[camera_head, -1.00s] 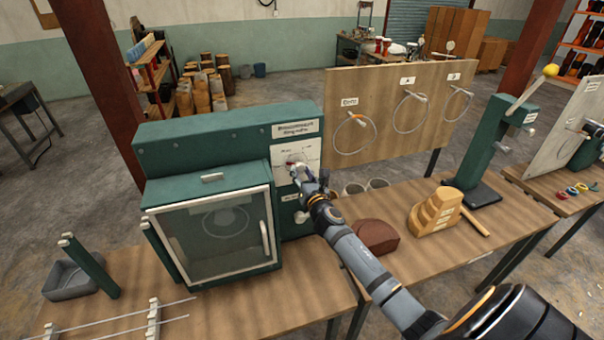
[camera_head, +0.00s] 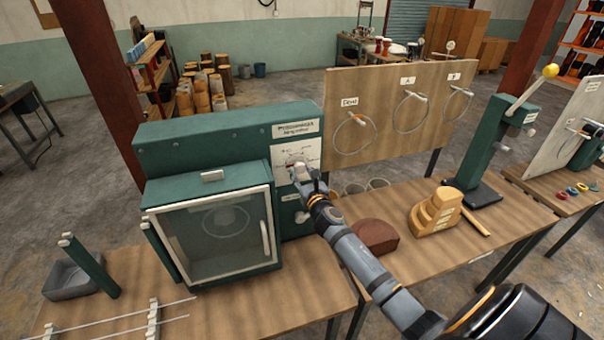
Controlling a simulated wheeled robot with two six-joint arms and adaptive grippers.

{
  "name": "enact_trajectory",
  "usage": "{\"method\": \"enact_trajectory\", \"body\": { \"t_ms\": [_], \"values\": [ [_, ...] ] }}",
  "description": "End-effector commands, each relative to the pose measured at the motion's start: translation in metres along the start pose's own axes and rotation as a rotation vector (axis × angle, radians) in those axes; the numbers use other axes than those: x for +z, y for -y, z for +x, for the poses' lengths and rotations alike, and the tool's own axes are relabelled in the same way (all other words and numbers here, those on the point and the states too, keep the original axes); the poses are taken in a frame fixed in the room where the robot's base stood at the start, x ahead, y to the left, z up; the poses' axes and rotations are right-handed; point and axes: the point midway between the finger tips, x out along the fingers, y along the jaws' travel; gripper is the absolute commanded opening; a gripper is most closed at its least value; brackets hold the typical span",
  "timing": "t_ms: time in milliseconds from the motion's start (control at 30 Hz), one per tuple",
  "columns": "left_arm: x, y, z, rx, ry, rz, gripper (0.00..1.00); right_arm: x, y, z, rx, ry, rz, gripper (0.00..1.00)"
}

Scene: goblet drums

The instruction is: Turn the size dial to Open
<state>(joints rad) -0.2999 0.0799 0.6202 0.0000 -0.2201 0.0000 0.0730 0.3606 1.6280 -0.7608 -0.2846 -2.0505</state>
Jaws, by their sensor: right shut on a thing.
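The green machine (camera_head: 225,135) stands on the wooden bench, with a white dial panel (camera_head: 297,151) on its front right side. The size dial sits on this panel and is mostly hidden by my right gripper (camera_head: 298,172). My right gripper is shut on the dial, its arm reaching up from the lower right. The panel's lettering is too small to read, so the dial's setting cannot be told. The machine's glazed door (camera_head: 222,240) is shut, with a ring visible behind it. My left gripper is not in view.
A white knob (camera_head: 302,216) sits below the panel. A brown block (camera_head: 375,236) and a stepped wooden block (camera_head: 436,212) lie on the bench to the right. A board with hanging rings (camera_head: 385,140) stands behind. Two metal rods lie at the front left.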

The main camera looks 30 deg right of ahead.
Motion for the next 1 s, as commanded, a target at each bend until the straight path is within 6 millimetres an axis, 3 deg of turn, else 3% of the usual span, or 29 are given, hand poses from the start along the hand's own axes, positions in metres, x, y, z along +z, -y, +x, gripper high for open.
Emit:
{"method": "enact_trajectory", "body": {
  "t_ms": [133,167,333,667,767,1000],
  "values": [
    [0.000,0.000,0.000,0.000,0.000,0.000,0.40,-0.003,0.001,-0.001,-0.001,-0.005,-0.001,0.07],
    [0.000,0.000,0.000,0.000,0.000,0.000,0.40,-0.003,0.001,-0.001,-0.001,-0.005,0.000,0.41],
    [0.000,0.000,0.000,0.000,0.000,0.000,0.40,-0.002,0.000,0.000,-0.001,-0.003,0.000,0.62],
    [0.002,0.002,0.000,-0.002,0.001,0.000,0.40,-0.002,0.000,-0.004,0.000,-0.002,0.000,0.62],
    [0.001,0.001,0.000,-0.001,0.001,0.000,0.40,-0.002,0.000,-0.018,0.001,-0.003,-0.002,0.62],
    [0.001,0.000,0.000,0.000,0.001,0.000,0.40,-0.002,0.000,-0.077,0.002,-0.005,-0.002,0.62]
  ]
}}
